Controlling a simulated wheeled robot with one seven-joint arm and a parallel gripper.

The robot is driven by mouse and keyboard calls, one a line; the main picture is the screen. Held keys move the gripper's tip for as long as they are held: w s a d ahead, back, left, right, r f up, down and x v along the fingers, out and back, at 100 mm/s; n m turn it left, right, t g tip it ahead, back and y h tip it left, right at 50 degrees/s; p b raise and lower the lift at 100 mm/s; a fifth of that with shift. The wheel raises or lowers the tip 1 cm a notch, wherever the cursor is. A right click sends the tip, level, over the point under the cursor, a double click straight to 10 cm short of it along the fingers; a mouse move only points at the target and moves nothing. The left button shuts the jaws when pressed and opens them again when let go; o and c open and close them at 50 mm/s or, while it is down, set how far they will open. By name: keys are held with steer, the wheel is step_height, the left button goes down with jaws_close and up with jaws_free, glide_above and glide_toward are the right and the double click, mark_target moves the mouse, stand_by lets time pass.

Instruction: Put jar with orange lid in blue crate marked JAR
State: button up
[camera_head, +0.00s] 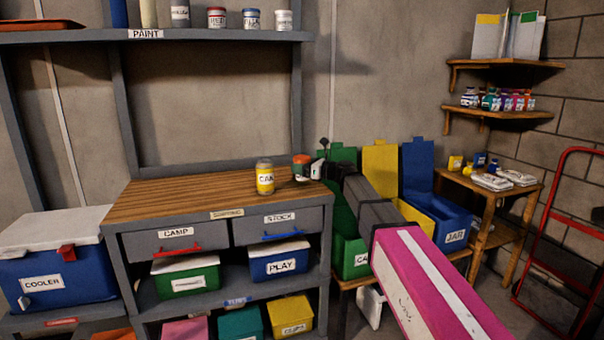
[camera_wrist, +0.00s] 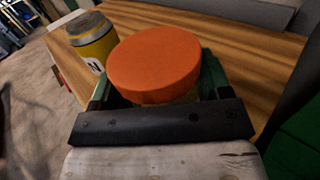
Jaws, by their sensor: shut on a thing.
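The jar with the orange lid (camera_head: 301,160) is at the right end of the wooden workbench top, partly hidden behind my gripper (camera_head: 312,169). Its round orange lid (camera_wrist: 154,56) fills the middle of the wrist view, between my gripper's fingers (camera_wrist: 157,90). My gripper is shut on the jar; the jar's body is mostly hidden below the lid. I cannot tell whether the jar touches the bench. The blue crate marked JAR (camera_head: 455,238) stands with its lid raised on a low bench at the right, well apart from my gripper.
A yellow can (camera_head: 265,178) stands on the workbench (camera_head: 190,196) just left of the jar. A green open crate (camera_head: 352,258) and a yellow one (camera_head: 411,214) stand left of the blue crate. A wooden side table (camera_head: 503,194) and a red hand truck (camera_head: 558,240) are farther right.

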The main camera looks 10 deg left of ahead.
steer(key=shift+f, duration=1.15)
steer(key=o, duration=1)
steer(key=shift+f, duration=0.1)
